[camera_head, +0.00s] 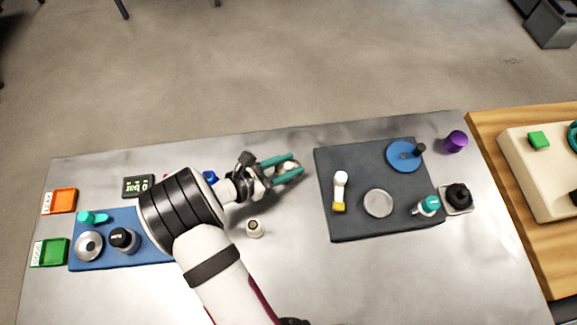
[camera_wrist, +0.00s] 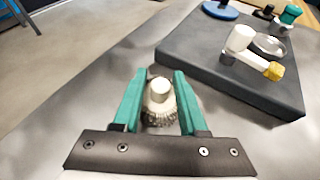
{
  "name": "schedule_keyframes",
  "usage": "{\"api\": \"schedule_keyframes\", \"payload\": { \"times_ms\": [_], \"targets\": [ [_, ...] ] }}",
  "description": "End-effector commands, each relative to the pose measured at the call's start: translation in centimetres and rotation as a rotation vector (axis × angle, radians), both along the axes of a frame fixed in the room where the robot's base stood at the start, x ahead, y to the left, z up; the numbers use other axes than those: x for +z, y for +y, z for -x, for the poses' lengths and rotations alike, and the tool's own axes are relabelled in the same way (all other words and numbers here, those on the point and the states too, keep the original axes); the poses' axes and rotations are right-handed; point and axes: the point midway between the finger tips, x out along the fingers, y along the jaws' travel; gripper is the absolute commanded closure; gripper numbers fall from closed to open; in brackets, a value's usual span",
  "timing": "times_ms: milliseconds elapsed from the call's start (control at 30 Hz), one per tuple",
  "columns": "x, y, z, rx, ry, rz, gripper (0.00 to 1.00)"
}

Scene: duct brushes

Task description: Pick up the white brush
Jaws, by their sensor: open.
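The white brush (camera_wrist: 159,92) has a pale round knob on top and grey bristles below. In the wrist view it stands between the two green fingers of my gripper (camera_wrist: 160,75), with small gaps at its sides. In the head view my gripper (camera_head: 296,163) is low over the metal table, left of the dark mat, and the brush (camera_head: 286,167) shows only partly between its fingers. The jaws are open. The lower bristles are partly hidden in the wrist view.
A dark mat (camera_head: 328,220) at right holds a white-and-yellow tool (camera_head: 340,188), a grey disc (camera_head: 378,203), a blue disc (camera_head: 402,155) and a teal-topped item (camera_head: 429,205). A small cream item (camera_head: 254,228) stands left of it. A blue mat (camera_head: 150,253) lies at left.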

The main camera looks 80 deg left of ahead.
Motion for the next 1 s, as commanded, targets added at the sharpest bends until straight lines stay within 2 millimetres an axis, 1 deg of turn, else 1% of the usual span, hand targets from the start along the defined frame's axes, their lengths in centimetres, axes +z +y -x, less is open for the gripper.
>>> {"api": "schedule_keyframes", "payload": {
  "times_ms": [33, 100, 167, 367, 400, 567, 600, 633, 1000],
  "targets": [
    [-0.6, 0.3, -0.9, -0.003, -0.001, 0.002, 0.58],
    [-1.0, 0.8, -1.9, -0.004, 0.0, 0.001, 0.58],
    [-1.3, 1.1, -2.4, -0.002, 0.0, 0.001, 0.58],
    [-1.4, 1.2, -2.6, -0.001, 0.0, 0.0, 0.58],
    [-1.4, 1.2, -2.6, -0.001, 0.0, 0.0, 0.6],
    [-1.3, 1.2, -2.5, -0.001, 0.0, 0.0, 0.89],
    [-1.3, 1.2, -2.5, -0.001, 0.0, 0.0, 0.96],
    [-1.3, 1.2, -2.5, -0.001, 0.0, 0.0, 1.0],
    [-1.3, 1.2, -2.5, -0.001, 0.0, 0.0, 1.0]
  ]
}}
